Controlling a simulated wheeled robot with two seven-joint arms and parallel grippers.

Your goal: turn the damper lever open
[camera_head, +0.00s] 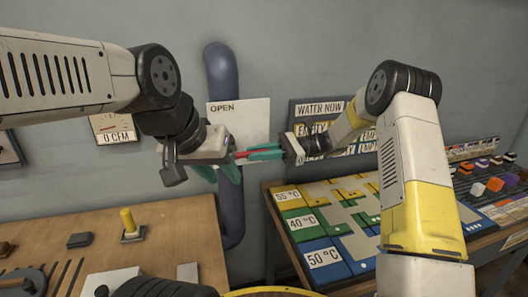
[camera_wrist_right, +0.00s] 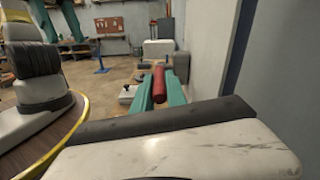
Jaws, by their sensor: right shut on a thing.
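The damper lever's red handle (camera_head: 241,155) shows in front of a vertical blue duct (camera_head: 222,72) and a white plate marked OPEN (camera_head: 255,112). My right gripper (camera_head: 258,153) reaches in from the right, its teal fingers shut on the red handle. In the right wrist view the red handle (camera_wrist_right: 159,84) lies between the two teal fingers. My left gripper (camera_head: 224,173) is just below and left of the handle. Its teal fingers are partly hidden by its own wrist, so I cannot tell its opening. The lever's pivot is hidden.
A gauge reading 0 CFM (camera_head: 114,136) hangs on the wall at left. A wooden bench (camera_head: 175,230) with a yellow peg (camera_head: 128,222) stands below. At right, a table (camera_head: 275,222) carries colored temperature panels. A WATER NOW sign (camera_head: 320,108) is behind my right arm.

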